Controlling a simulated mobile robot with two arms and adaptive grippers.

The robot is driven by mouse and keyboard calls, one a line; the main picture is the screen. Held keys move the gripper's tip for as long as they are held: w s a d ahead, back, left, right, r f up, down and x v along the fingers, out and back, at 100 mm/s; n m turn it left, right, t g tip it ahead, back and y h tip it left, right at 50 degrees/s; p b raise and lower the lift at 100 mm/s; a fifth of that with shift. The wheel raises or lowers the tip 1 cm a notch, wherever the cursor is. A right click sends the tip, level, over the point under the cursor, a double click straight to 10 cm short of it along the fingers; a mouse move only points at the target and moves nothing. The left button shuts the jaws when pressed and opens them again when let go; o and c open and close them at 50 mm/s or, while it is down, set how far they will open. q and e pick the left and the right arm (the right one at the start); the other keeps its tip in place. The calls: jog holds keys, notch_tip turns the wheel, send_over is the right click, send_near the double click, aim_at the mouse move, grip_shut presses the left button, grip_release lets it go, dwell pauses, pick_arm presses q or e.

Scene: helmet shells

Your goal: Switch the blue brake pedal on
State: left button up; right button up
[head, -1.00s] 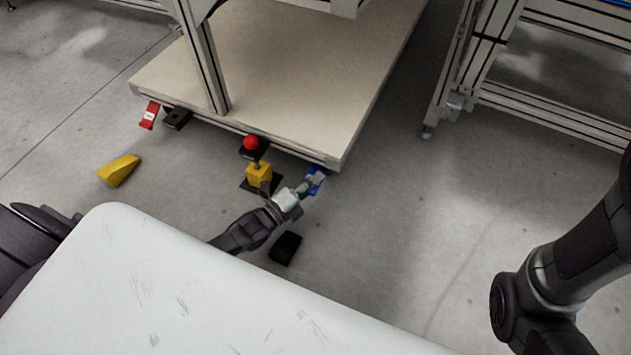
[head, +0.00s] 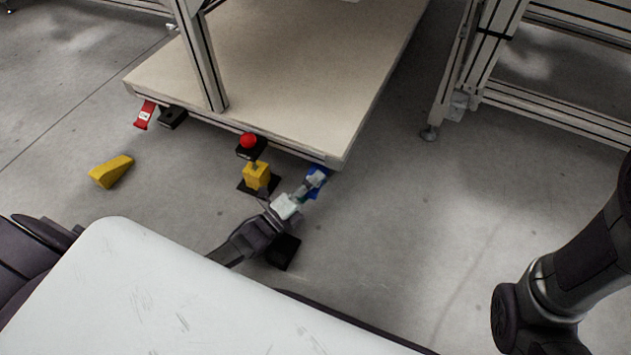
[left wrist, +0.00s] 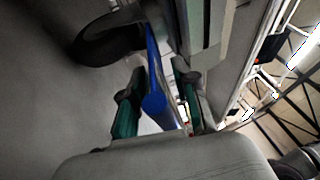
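The blue brake pedal (head: 313,194) is low at the near right corner of the beige platform in the head view, partly covered by my left gripper (head: 313,182). In the left wrist view the blue pedal (left wrist: 154,98) stands as a narrow blue strip between the two teal-tipped fingers of my left gripper (left wrist: 160,108). The fingers are apart, one on each side of it. I cannot tell whether either finger touches it. My right arm shows at the right of the head view, but its gripper is out of the picture.
A yellow post with a red button (head: 248,140) stands left of the pedal. A red pedal (head: 145,115) and a yellow wedge (head: 111,171) are farther left. A black block (head: 285,252) lies by my left arm. A dark wheel (left wrist: 105,38) is close in the wrist view. Floor right is clear.

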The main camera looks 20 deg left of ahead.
pick_arm(q)
jog(key=r+v, duration=0.1)
jog(key=v, duration=0.7)
jog(key=r+v, duration=0.1)
jog(key=v, duration=0.4)
jog(key=shift+s+a+r, duration=0.1)
jog(key=shift+s+r, duration=0.15)
jog(key=shift+r, duration=0.05)
